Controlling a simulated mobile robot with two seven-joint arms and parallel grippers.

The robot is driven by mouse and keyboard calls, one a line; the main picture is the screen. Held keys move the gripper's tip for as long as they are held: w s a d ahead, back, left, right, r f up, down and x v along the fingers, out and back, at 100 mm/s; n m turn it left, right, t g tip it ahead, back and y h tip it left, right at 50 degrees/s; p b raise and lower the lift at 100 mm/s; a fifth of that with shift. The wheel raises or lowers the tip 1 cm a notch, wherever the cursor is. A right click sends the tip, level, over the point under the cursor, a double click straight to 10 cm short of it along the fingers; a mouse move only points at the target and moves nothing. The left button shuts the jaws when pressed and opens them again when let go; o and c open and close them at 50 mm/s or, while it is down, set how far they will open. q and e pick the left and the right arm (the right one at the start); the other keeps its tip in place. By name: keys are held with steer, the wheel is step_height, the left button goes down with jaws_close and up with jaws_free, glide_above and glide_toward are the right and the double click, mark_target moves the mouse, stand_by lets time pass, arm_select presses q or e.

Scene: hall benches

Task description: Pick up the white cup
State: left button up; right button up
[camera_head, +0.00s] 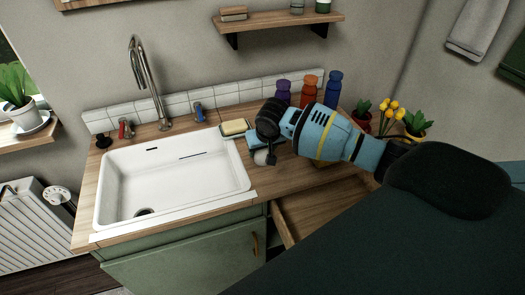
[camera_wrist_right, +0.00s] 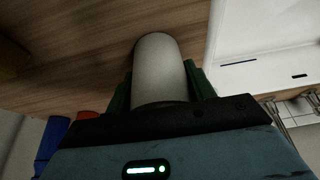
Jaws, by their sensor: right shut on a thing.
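The white cup (camera_wrist_right: 160,65) is between the two green fingers of my right gripper (camera_wrist_right: 160,88) in the right wrist view. The gripper is shut on it, with a finger against each side. In the head view my right gripper (camera_head: 264,146) is over the wooden counter, right of the sink, and a small part of the white cup (camera_head: 262,158) shows below it. The rest of the cup is hidden by the gripper. I cannot tell whether the cup touches the counter. My left gripper is not in view.
A white sink (camera_head: 175,177) lies to the left, with a sponge (camera_head: 235,127) at its right rim. Purple, orange and blue bottles (camera_head: 309,91) stand behind my right gripper. Potted flowers (camera_head: 415,122) are to the right. An open drawer (camera_head: 325,208) juts out below the counter.

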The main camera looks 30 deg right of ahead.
steer(key=shift+r, duration=0.15)
steer(key=shift+r, duration=0.55)
step_height(320, 180, up, 2)
steer(key=shift+r, duration=0.1)
steer(key=s, duration=0.2)
steer(key=shift+s+a+r+p, duration=0.25)
steer(key=shift+s+a+p, duration=0.05)
steer(key=shift+s+p, duration=0.05)
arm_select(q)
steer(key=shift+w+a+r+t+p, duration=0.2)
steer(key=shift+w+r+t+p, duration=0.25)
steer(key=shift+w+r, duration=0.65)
arm_select(e)
steer(key=s+a, duration=0.3)
steer(key=s, duration=1)
steer(key=shift+r, duration=0.45)
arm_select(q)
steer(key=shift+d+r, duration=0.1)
arm_select(e)
steer(key=s+a+r+n+y, duration=0.1)
steer(key=s+a+r+n, duration=0.1)
steer(key=a+r, duration=0.5)
steer(key=s+a, duration=0.1)
steer(key=a, duration=0.2)
steer(key=shift+s+n, duration=0.15)
steer(key=shift+n, duration=0.25)
